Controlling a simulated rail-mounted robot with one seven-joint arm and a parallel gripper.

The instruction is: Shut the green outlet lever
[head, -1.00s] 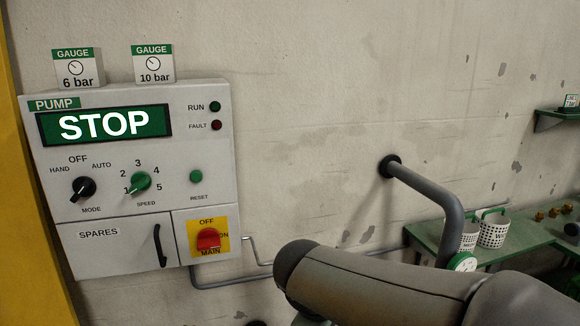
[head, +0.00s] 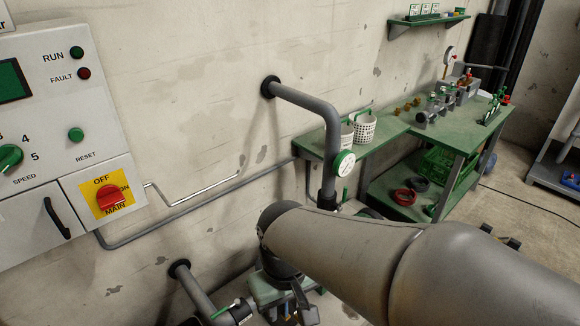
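In the head view a small green lever (head: 228,308) shows at the bottom edge, on the grey pipe that comes out of the wall low down. It is partly cut off, and I cannot tell whether it is the outlet lever or how it is set. My arm crosses the lower right and bends downward right of this pipe. Its far end is largely hidden behind my own arm and the frame edge. I cannot make out my gripper's fingers or whether they hold anything.
The pump panel (head: 60,165) with its red main switch (head: 110,197) is at the left. A green bench (head: 387,146) with white baskets (head: 364,127) stands behind. Open floor (head: 528,215) lies at the right.

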